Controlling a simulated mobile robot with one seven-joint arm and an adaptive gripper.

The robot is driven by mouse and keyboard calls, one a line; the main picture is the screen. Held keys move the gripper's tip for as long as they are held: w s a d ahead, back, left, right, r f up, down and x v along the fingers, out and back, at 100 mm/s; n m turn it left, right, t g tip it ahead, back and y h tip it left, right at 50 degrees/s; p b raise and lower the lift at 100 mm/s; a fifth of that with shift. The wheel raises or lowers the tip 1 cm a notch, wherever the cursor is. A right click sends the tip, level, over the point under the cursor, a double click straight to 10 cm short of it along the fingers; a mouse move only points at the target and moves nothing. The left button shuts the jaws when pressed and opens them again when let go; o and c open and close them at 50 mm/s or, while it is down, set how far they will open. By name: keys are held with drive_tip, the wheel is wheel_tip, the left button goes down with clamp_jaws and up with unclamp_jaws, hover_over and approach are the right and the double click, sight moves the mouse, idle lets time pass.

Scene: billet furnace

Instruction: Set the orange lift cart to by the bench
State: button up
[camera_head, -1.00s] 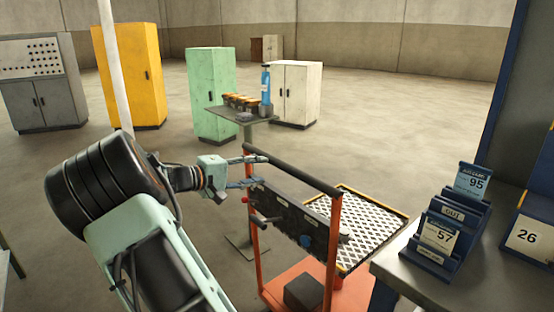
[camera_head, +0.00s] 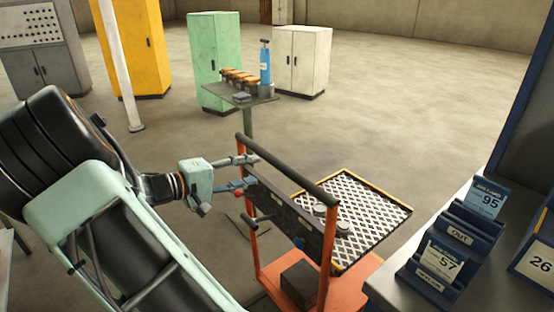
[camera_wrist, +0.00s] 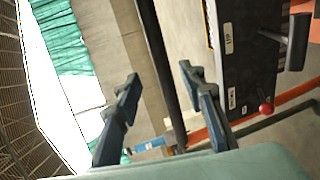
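The orange lift cart (camera_head: 327,262) stands upright in front of me. It has orange posts, a black top handle bar (camera_head: 290,171), a dark control panel and a perforated platform (camera_head: 375,208). My gripper (camera_head: 237,173) is at the cart's left post, near the left end of the handle bar. In the wrist view my gripper (camera_wrist: 163,105) is open, with its two blue fingers apart. The black handle bar (camera_wrist: 160,60) runs between them in that view; contact cannot be told. The grey bench (camera_head: 397,280) is at the right, close to the cart.
A card rack (camera_head: 450,250) and a blue holder marked 26 (camera_head: 540,250) stand on the bench. A small table (camera_head: 240,100) with a blue bottle (camera_head: 265,65) stands behind the cart. Cabinets (camera_head: 214,60) and a white pole (camera_head: 118,70) are further back. Open floor lies behind right.

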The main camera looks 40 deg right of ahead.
sight(275, 165)
drive_tip(key=x, duration=1)
drive_tip(key=shift+s+d+f, duration=0.1)
drive_tip(key=shift+d, duration=0.15)
clamp_jaws()
drive_tip(key=shift+b, duration=0.3)
